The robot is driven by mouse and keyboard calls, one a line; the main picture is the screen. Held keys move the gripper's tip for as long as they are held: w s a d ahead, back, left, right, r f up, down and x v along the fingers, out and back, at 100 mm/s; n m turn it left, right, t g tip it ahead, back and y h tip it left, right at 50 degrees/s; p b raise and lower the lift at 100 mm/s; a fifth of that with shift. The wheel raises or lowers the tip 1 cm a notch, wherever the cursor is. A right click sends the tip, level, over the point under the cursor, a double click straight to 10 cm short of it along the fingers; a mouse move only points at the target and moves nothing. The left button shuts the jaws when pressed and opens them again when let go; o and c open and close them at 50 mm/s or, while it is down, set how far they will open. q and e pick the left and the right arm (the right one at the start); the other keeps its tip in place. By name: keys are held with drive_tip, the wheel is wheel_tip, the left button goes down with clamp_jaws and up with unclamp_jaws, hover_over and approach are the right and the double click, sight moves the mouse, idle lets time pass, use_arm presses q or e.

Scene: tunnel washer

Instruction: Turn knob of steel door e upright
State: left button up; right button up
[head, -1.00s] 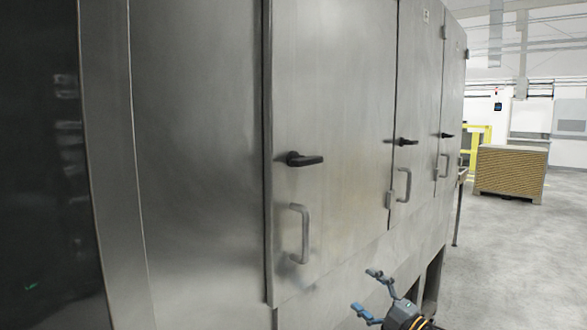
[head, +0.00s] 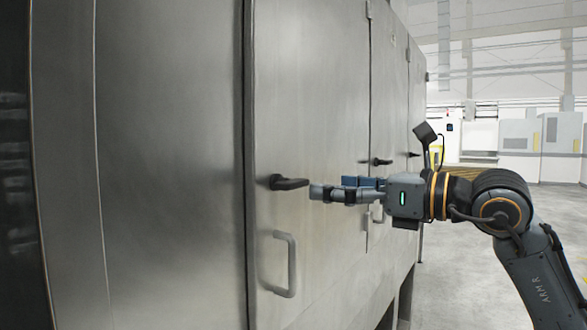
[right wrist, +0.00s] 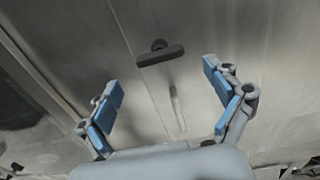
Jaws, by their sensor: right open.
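The nearest steel door (head: 330,90) has a black lever knob (head: 290,183) that lies about horizontal, pointing right. No letter naming this door can be read. My right gripper (head: 335,190) is just right of the knob's free end, at about its height, and apart from it in the picture. In the right wrist view the knob (right wrist: 160,55) shows as a dark bar ahead, between and a little beyond the open fingers of the right gripper (right wrist: 162,78). Nothing is between the fingers. My left gripper is not in view.
A fixed grey pull handle (head: 290,265) is below the knob on the same door. Farther doors along the wall carry similar black knobs, one of them (head: 381,161) just above my arm. The floor (head: 455,270) to the right is open.

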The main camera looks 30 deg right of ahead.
sight(300, 183)
drive_tip(key=p+x, duration=0.2)
drive_tip(key=x, duration=0.1)
drive_tip(key=p+x, duration=0.2)
drive_tip(key=x, duration=0.2)
drive_tip(key=shift+r, duration=0.2)
drive_tip(key=shift+w+a+f, duration=0.2)
drive_tip(key=shift+w, duration=0.25)
drive_tip(key=c, duration=1.2)
